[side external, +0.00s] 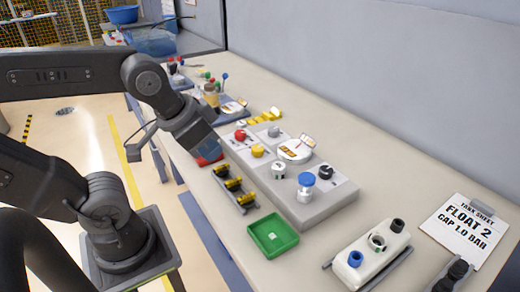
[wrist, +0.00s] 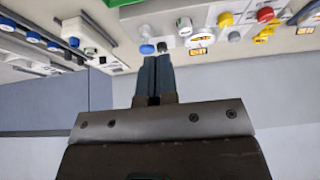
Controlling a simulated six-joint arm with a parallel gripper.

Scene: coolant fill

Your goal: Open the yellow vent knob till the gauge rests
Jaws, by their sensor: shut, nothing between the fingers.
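The yellow vent knob (side external: 257,151) stands on the grey panel (side external: 318,214), near the red knob. A round white dial (side external: 296,149), which looks like the gauge, lies to its right; its reading is too small to make out. In the wrist view a yellow knob (wrist: 225,19) shows at the top, right of my fingers. My gripper (wrist: 157,58) is shut and empty, its fingertips apart from the yellow knob. In the side view the wrist hangs left of the panel, and the fingertips cannot be made out.
The panel also bears a red knob (side external: 240,135), a black knob (side external: 325,172) and a blue-capped cylinder (side external: 306,181). A green tray (side external: 273,236) and a rack of yellow-black parts (side external: 234,185) lie in front. A white tank (side external: 370,257) stands at right.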

